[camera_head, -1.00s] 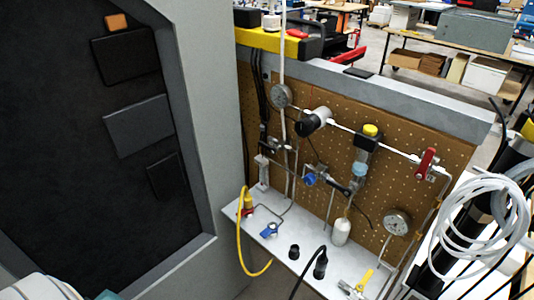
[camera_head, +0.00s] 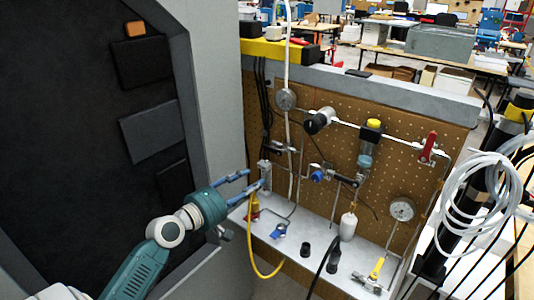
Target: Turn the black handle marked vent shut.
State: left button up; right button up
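A brown pegboard panel (camera_head: 400,160) carries the analyser's pipes, valves and gauges. A small black lever (camera_head: 346,180) sits beside a blue knob (camera_head: 317,175) at mid-panel. Another small dark fitting (camera_head: 282,147) sits on the pipework at the left. No vent marking is readable, so I cannot tell which black part is the vent handle. My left gripper (camera_head: 256,178) reaches in from the lower left, its blue fingers apart and empty. It is in front of the panel's left end, near a clear cylinder (camera_head: 265,174); contact cannot be told. My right gripper is not in view.
A red lever (camera_head: 428,146) and coiled white tubing (camera_head: 480,200) are at the right. A grey cabinet wall (camera_head: 225,90) stands close at the left.

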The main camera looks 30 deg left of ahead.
pick_arm(q)
jog(key=n+t, duration=0.2)
send_near(268, 148)
jog(key=s, duration=0.3)
jog(key=w, duration=0.3)
jog(key=w+p, duration=0.1)
jog(key=w, duration=0.2)
jog(key=w+p, duration=0.1)
jog(key=w, duration=0.2)
jog(key=shift+w+d+r, duration=0.25)
jog(key=shift+d+r, duration=0.05)
jog(key=shift+d, duration=0.1)
jog(key=shift+w+d+f, duration=0.1)
jog(key=shift+w, duration=0.65)
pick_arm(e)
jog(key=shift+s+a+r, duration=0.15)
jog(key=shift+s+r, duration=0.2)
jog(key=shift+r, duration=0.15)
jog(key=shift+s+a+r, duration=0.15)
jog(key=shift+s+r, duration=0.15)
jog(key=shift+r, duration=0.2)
pick_arm(q)
jog(key=shift+c, duration=0.5)
grip_shut()
